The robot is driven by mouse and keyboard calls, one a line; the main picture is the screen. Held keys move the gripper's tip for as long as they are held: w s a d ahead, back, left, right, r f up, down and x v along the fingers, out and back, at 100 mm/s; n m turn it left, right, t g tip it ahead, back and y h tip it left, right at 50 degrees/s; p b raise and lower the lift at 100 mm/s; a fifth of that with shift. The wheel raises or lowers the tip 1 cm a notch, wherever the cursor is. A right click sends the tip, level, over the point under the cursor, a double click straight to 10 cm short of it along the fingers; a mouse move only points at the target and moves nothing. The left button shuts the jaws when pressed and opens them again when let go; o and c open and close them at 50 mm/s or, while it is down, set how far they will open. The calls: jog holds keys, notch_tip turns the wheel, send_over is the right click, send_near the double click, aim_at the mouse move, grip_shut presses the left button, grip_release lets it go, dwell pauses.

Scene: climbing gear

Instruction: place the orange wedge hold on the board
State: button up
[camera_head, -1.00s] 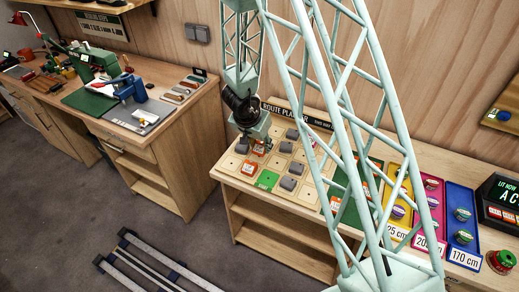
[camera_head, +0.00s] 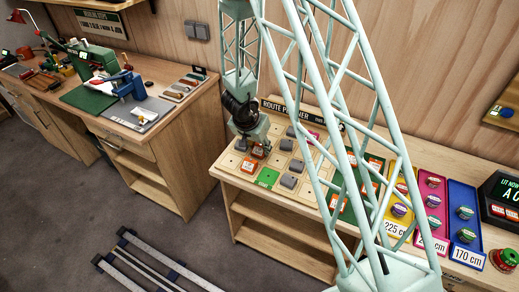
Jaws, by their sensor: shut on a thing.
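My gripper (camera_head: 257,146) is low over the left part of the tan route planner board (camera_head: 228,161). It is shut on an orange hold (camera_head: 258,153), which shows just below the fingers. The hold is at or very near the board's surface; I cannot tell whether it touches. A second orange hold (camera_head: 249,166) sits on the board just in front of it. The fingertips are small and partly hidden by the gripper body.
A green piece (camera_head: 267,178) and several grey holds (camera_head: 288,181) occupy other board squares. To the right are a green tray with orange pieces and yellow, pink and blue trays (camera_head: 466,190). My arm's lattice links hide part of the board's right side.

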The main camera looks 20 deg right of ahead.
jog(key=shift+f, duration=0.15)
dwell(0.3)
jog(key=o, duration=0.6)
jog(key=shift+c, duration=0.2)
jog(key=p+v, duration=0.5)
jog(key=v, duration=0.7)
jog(key=shift+d, duration=0.1)
jog(key=shift+r, duration=0.25)
